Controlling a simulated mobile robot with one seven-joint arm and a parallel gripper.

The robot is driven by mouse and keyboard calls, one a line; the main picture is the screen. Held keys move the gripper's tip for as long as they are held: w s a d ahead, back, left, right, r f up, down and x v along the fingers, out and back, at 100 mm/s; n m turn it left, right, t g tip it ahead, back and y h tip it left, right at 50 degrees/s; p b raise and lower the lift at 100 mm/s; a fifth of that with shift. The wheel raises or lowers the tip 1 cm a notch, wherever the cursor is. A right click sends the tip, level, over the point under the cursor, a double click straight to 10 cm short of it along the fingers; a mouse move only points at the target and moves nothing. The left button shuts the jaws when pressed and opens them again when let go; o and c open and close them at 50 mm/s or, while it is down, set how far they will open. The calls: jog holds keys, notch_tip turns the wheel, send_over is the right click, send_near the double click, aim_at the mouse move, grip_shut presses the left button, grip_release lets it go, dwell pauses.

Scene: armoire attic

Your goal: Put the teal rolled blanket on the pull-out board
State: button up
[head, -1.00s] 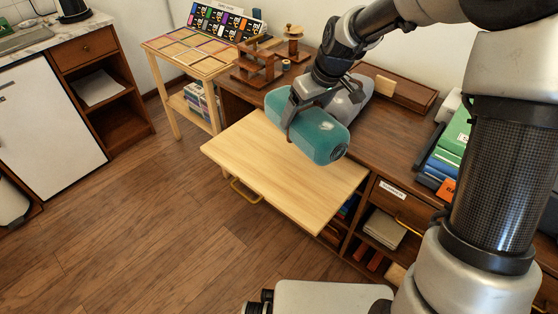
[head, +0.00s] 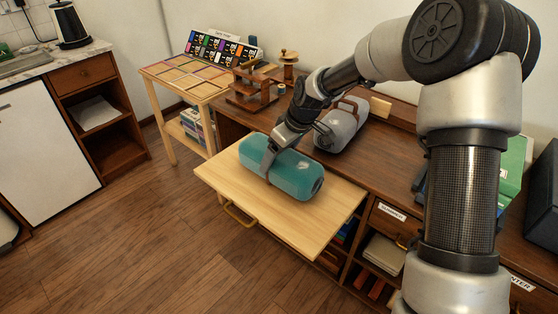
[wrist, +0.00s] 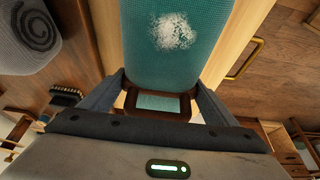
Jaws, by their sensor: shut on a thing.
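The teal rolled blanket (head: 293,174) lies lengthwise over the pale pull-out board (head: 222,182) in the head view. It looks to be at or very near the board's surface; I cannot tell if it fully rests on it.
A grey rolled blanket (head: 341,126) with a brown strap lies on the dark desk behind the board. A brown wooden stand (head: 255,88) is at the desk's left end. A slanted display table (head: 188,76) stands further left. Open floor lies in front of the board.

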jog(key=shift+f, duration=0.3)
jog(key=shift+f, duration=0.2)
jog(key=o, duration=1.5)
jog(key=shift+o, duration=0.2)
jog(key=shift+d+r, duration=0.1)
jog(key=shift+r, duration=0.45)
jog(key=p+v, duration=0.3)
jog(key=v, duration=0.8)
jog(key=shift+s+d, duration=0.1)
jog(key=shift+s, duration=0.05)
